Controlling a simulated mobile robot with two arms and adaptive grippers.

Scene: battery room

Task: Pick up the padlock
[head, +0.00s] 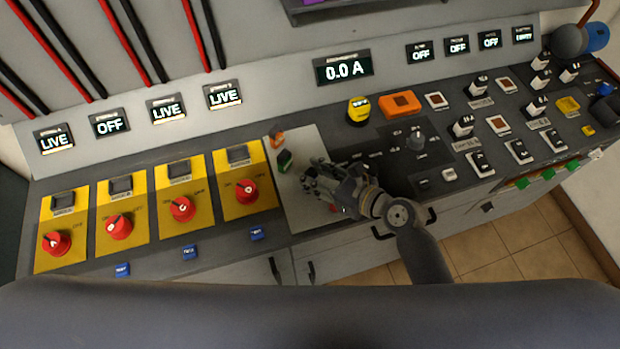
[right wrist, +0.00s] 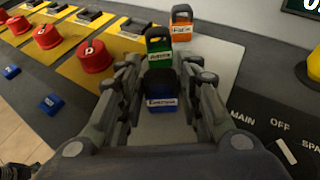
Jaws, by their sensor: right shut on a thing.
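The orange one (right wrist: 181,27) is farthest from my gripper and also shows in the head view (head: 277,140). The green one (right wrist: 158,57) is in the middle; it also shows in the head view (head: 285,161). The blue one (right wrist: 162,106), with a white label, is nearest. My right gripper (head: 312,180) is low over the plate, its fingers shut on the blue padlock's sides. In the head view my gripper hides the blue padlock. My left gripper is out of view.
Yellow panels with red rotary knobs (head: 247,191) line the console left of the plate. To the right are a dark selector panel (head: 390,160), a yellow button (head: 359,110), an orange block (head: 400,103) and several switches. Cabinet handles (head: 275,270) stick out below the front edge.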

